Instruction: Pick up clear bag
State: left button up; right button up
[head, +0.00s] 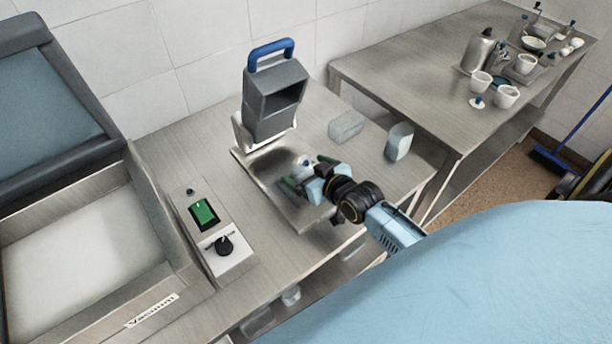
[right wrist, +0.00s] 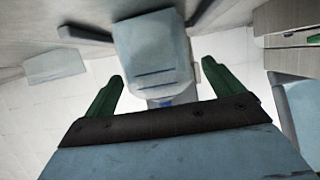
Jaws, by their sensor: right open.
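My right gripper (head: 306,171) reaches in from the right, low over the metal plate (head: 272,160) in front of a grey device with a blue handle (head: 270,48). Its green-tipped fingers are apart, with a small pale bluish patch between them; I cannot tell whether this is a clear bag. My left gripper is not in view.
Two pale blocks, one (head: 346,126) lying and one (head: 399,141) standing, are right of the plate. A vacuum machine (head: 150,312) with a raised lid fills the left, beside a switch panel (head: 204,213). A second table (head: 420,85) holds cups and a metal jug (head: 479,50).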

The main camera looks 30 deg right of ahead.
jog(key=shift+x, duration=1.25)
jog(key=shift+c, duration=0.4)
jog(key=c, duration=1.2)
